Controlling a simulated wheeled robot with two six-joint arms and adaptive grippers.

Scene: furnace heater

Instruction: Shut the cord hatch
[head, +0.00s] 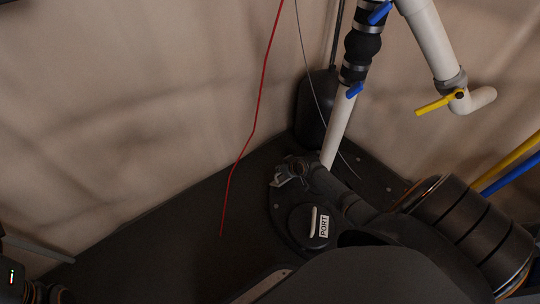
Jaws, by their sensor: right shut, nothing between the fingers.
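A black round fitting (283,226) lies on the dark floor near the picture's middle. On it is a round black cap (301,219) with a short pale handle (313,221) and a white label reading PORT (324,226). I take this to be the cord hatch; whether its cap is fully seated cannot be told. My right gripper (280,181) is shut and empty at the far edge of the fitting, beyond the cap. Contact with the fitting is unclear. My right arm hides part of the fitting's right side.
A white pipe (338,130) with a black coupling (362,48) and blue levers rises behind. Another white pipe (432,40) has a yellow lever (438,103). A red line (256,115) hangs left of the fitting. The dark floor (165,245) is open at left.

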